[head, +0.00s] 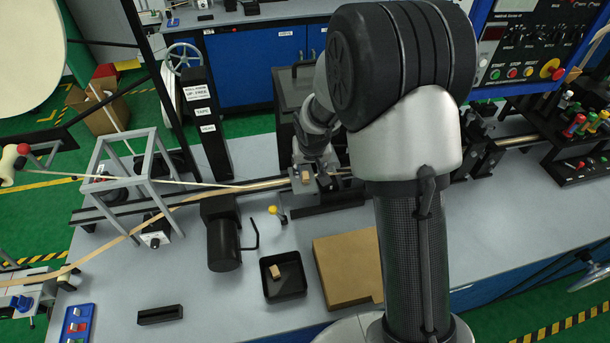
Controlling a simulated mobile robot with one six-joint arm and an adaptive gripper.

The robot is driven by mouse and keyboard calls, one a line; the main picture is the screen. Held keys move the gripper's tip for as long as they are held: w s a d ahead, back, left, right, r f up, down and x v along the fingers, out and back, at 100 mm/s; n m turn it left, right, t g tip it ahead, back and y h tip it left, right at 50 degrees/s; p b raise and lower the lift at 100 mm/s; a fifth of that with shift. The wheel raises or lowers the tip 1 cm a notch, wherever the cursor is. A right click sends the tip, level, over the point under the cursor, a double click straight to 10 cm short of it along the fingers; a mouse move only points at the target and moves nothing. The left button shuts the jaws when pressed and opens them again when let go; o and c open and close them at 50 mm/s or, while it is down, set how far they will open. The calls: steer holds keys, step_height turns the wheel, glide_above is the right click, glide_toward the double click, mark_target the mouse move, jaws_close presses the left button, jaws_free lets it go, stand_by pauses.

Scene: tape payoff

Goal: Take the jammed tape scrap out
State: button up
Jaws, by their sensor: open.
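My gripper (318,181) is at the tape line in the middle of the picture, below my grey wrist. It is open, small in this view and partly hidden by my own arm. A small tan piece (306,176) shows right at the gripper, on the line; I cannot tell whether it is the jammed scrap or whether the fingers touch it. The tan tape (190,198) runs from the lower left up to this spot. A black tray (290,294) on the bench holds a small tan block (275,271).
A brown cardboard box (345,265) lies beside the tray, partly behind my arm. A black motor (222,244) and a yellow-knobbed lever (273,210) stand in front of the line. A grey frame (130,180) stands at left. The bench front between tray and black bar (160,315) is clear.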

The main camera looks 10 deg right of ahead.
mark_target(305, 174)
steer(key=x, duration=0.4)
steer(key=b+x, duration=0.1)
steer(key=x, duration=0.2)
steer(key=shift+w+a+f+b, duration=0.15)
steer(key=shift+w+f+b, duration=0.15)
steer(key=shift+w, duration=0.1)
steer(key=shift+r, duration=0.1)
steer(key=c, duration=0.7)
